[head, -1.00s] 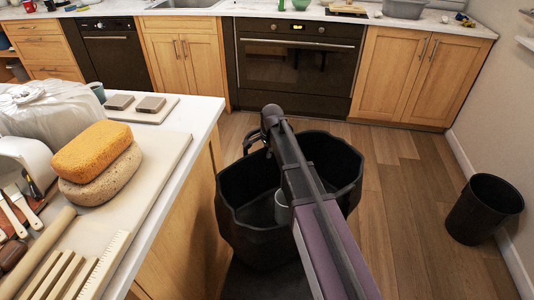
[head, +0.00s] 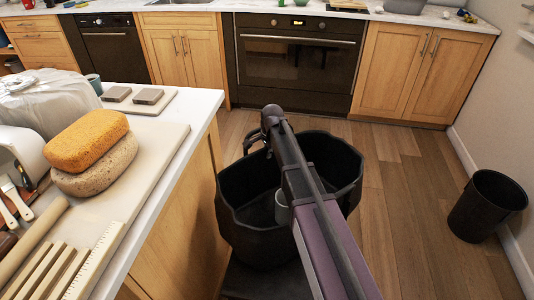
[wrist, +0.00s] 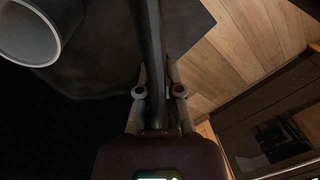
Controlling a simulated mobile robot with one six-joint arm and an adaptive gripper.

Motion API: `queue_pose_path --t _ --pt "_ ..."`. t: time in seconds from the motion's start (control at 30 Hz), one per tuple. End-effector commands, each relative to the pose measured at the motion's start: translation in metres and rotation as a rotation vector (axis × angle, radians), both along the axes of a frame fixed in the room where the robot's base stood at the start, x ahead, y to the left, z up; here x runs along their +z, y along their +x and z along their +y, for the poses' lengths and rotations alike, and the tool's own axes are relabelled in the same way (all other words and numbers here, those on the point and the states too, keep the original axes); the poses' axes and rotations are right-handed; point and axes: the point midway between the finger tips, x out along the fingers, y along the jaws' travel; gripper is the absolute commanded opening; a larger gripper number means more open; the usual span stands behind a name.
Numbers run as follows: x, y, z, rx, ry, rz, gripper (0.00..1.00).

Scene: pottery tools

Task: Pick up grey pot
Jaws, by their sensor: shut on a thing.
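The grey pot, a large, very dark faceted vessel (head: 250,225), is in the middle of the head view, below my arm. My gripper (head: 270,118) is at its far rim in the head view. In the wrist view my gripper (wrist: 158,91) has its fingers on both sides of a dark upright band, which looks like the pot's wall. A small light-grey cylinder (head: 283,208) shows inside the pot, partly behind my arm. Its open round end shows at the upper left of the wrist view (wrist: 30,32). The pot's bottom is hidden.
A counter (head: 209,108) close on the left bears an orange sponge (head: 88,140) on a stone-like block (head: 98,170), and wooden tools. A black bin (head: 487,207) stands at the right wall. An oven (head: 297,65) and cabinets line the back. Wooden floor (head: 420,220) between is clear.

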Motion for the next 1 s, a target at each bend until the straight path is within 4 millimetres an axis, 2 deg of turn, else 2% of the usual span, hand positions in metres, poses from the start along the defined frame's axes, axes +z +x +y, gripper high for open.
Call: queue_pose_path --t 0.03,0.07,0.1,0.13,0.17,0.67,1.0 --pt "-0.002 -0.001 0.0 0.0 -0.002 0.003 0.0" --pt "-0.001 0.0 0.0 0.0 0.0 0.0 0.18" --pt "-0.001 0.0 0.0 0.0 0.0 0.0 0.3" --pt "-0.001 0.0 0.0 0.0 0.0 0.0 0.39" --pt "-0.001 0.0 0.0 0.0 0.0 0.0 0.43" --pt "0.002 0.0 0.0 0.0 0.0 0.0 0.43" --pt "0.02 -0.002 -0.001 0.0 0.0 0.0 0.43"
